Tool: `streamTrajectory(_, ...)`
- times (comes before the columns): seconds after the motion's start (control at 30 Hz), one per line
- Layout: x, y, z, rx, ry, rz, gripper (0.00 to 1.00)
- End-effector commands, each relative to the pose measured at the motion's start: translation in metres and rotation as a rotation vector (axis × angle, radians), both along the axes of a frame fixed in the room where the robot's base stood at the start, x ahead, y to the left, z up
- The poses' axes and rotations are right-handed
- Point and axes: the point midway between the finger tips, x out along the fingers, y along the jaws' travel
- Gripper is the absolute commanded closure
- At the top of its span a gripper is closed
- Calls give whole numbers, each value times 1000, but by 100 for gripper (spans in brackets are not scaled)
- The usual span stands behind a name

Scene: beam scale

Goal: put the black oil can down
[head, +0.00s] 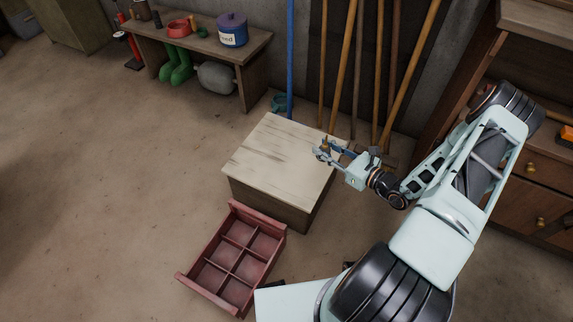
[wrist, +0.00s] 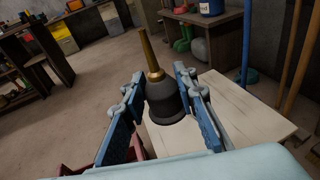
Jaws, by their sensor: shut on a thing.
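The black oil can (wrist: 164,98) has a dark round body and a brass spout that points up. It is held between the blue finger pads of my gripper (wrist: 160,105) in the wrist view. In the head view my gripper (head: 328,151) is over the right part of the pale wooden top of a low box-like stand (head: 275,160). The oil can is small and partly hidden there, with its brass spout (head: 325,142) showing. I cannot tell whether its base touches the top.
A red crate with several compartments (head: 207,294) lies on the floor in front of the stand. Several poles (head: 358,70) lean on the wall behind. A bench (head: 255,55) holds a blue pot (head: 232,30). A drawer cabinet (head: 525,175) stands right. The stand's top is otherwise bare.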

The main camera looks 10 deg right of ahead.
Motion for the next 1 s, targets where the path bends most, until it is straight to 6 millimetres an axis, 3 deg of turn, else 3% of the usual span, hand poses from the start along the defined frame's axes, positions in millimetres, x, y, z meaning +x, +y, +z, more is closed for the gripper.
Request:
streamTrajectory(0.03, -3, -1, -41, 4, 3, -16, 98)
streamTrajectory(0.1, -6, -4, -72, 4, 3, -35, 98)
streamTrajectory(0.3, -14, -8, -139, 2, 1, -77, 98)
streamTrajectory(0.4, -17, -9, -157, 1, 0, -89, 98)
streamTrajectory(0.57, -13, -5, -169, 0, -2, -93, 98)
streamTrajectory(0.93, 53, 48, -209, 2, -2, -91, 98)
streamTrajectory(1.0, 62, 55, -225, 1, 0, -92, 98)
